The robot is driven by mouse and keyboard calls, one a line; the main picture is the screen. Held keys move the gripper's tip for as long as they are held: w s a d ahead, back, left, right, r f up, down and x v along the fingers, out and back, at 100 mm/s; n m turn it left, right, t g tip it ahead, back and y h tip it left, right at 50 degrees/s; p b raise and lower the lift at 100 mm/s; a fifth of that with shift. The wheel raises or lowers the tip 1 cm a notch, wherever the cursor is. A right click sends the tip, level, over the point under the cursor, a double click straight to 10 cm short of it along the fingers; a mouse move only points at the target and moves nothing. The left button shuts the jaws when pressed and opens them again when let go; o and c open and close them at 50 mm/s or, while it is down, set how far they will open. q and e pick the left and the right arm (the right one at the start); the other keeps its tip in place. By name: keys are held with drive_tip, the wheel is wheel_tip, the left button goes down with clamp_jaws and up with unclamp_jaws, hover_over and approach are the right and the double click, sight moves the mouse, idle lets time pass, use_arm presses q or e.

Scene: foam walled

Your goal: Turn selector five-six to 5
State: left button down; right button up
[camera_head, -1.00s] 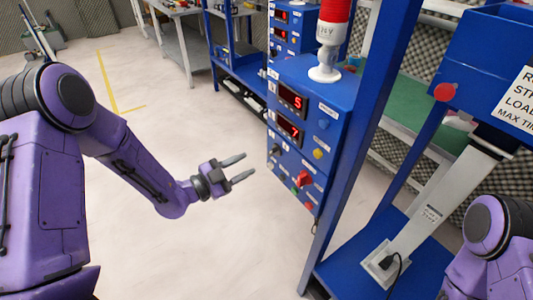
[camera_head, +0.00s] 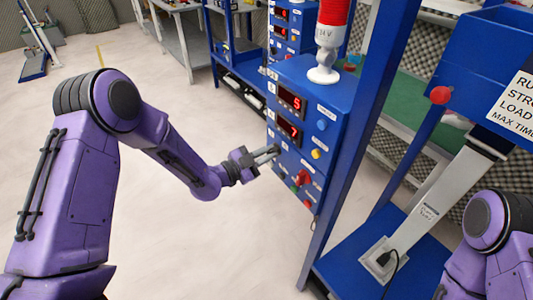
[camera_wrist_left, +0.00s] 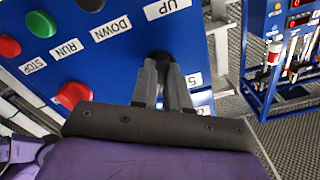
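Selector five-six (camera_wrist_left: 161,56) shows in the left wrist view as a dark knob on the blue panel, largely covered by my fingers. A "5" label (camera_wrist_left: 194,80) is to its right; the knob's pointing direction is hidden. My left gripper (camera_head: 275,151) reaches the panel's front face in the head view. In the left wrist view its two fingers (camera_wrist_left: 162,76) are close together with their tips at the knob's sides, and appear shut on it. The blue control box (camera_head: 331,101) has red displays reading 5 (camera_head: 291,100) and 7 (camera_head: 289,130). My right gripper is out of view.
A red knob (camera_head: 302,178) and a yellow button (camera_head: 316,154) are on the box near my gripper. UP, DOWN, RUN and STOP labels show in the left wrist view, with a green button (camera_wrist_left: 41,23). Open floor (camera_head: 190,240) lies below my left arm.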

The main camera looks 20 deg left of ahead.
use_arm(q)
drive_tip(key=shift+n, duration=0.4)
drive_tip(key=n, duration=1.1)
idle(0.7)
drive_tip(key=c, duration=1.1)
unclamp_jaws()
